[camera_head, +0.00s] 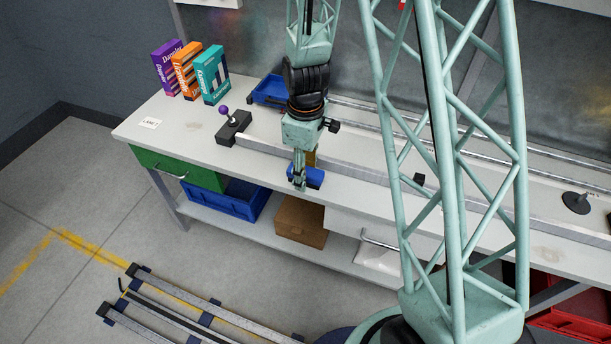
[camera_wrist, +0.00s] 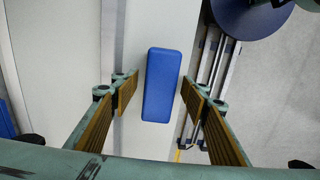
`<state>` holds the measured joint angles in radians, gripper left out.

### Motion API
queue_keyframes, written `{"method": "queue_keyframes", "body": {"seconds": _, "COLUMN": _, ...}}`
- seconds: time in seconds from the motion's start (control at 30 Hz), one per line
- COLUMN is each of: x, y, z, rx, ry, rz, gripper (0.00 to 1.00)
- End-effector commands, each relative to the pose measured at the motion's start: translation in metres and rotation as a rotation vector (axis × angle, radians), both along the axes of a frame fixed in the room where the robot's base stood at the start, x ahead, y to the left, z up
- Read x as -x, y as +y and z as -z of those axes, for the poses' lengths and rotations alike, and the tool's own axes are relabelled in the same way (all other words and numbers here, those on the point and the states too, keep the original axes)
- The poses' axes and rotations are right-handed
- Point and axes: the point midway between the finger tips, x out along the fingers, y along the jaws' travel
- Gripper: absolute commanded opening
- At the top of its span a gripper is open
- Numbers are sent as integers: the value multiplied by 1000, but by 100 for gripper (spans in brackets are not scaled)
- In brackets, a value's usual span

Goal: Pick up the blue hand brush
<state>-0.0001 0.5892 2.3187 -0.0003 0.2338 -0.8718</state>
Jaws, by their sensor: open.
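The blue hand brush (camera_head: 311,177) lies on the pale workbench near its front edge. In the head view my gripper partly covers it. In the wrist view the brush (camera_wrist: 160,84) shows as a plain blue rounded block, long side running away from the camera. My gripper (camera_wrist: 158,92) is open, with one finger on each side of the brush and a gap on both sides. In the head view my gripper (camera_head: 300,180) points down at the brush. I cannot tell the exact height of the fingertips over the bench.
A metal rail (camera_head: 350,172) runs along the bench behind the brush. A black block with a purple-knobbed lever (camera_head: 233,122) and a blue tray (camera_head: 268,90) are to the left. Three boxes (camera_head: 190,72) stand at the back left. A blue crate (camera_head: 232,200) and brown box (camera_head: 300,222) sit below.

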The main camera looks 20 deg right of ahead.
Motion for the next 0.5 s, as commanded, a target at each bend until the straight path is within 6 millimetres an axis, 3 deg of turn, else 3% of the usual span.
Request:
{"method": "queue_keyframes", "body": {"seconds": 0.27, "x": 0, "y": 0, "z": 0, "rx": 0, "ry": 0, "rz": 0, "gripper": 42}}
{"method": "queue_keyframes", "body": {"seconds": 0.5, "x": 0, "y": 0, "z": 0, "rx": 0, "ry": 0, "rz": 0, "gripper": 22}}
